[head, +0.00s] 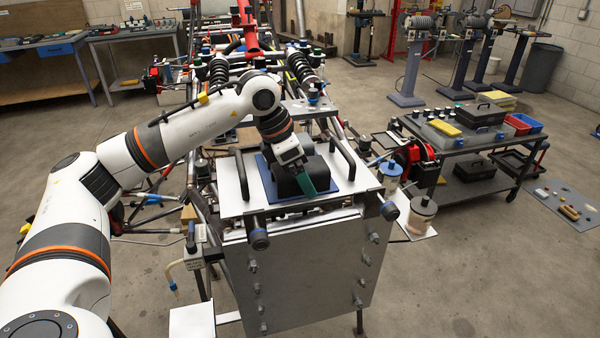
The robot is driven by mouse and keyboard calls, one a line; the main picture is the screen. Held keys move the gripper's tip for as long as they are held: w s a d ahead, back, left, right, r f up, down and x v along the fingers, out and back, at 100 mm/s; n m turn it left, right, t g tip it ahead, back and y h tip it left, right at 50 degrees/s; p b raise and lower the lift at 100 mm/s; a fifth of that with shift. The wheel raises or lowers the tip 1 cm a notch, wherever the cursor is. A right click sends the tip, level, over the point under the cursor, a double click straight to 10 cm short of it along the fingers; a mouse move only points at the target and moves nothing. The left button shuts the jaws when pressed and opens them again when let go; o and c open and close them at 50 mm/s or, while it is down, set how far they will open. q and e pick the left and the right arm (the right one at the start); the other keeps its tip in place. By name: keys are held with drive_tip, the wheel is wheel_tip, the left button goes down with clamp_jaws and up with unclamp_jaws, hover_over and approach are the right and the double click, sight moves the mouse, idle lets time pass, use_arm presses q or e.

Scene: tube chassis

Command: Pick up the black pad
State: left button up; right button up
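The black pad (323,172) looks like a thick dark block with a rounded top. It sits on a blue mat (262,176) on the white plate (229,190) at the front of the chassis. My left gripper (305,180) comes down over the pad from the upper left. One green finger shows against the pad's near side; the other finger is hidden, so I cannot tell whether the gripper is open or shut on the pad. Part of the pad is covered by the gripper. My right gripper is not in view.
Black handles (342,155) stand on both sides of the pad. The tube chassis (262,85) with springs lies behind. A grey-topped cart (470,145) with cases and bins stands at the right. Open floor (480,270) lies at the lower right.

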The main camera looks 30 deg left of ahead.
use_arm(q)
drive_tip(key=shift+f, duration=0.1)
idle(0.3)
drive_tip(key=c, duration=1)
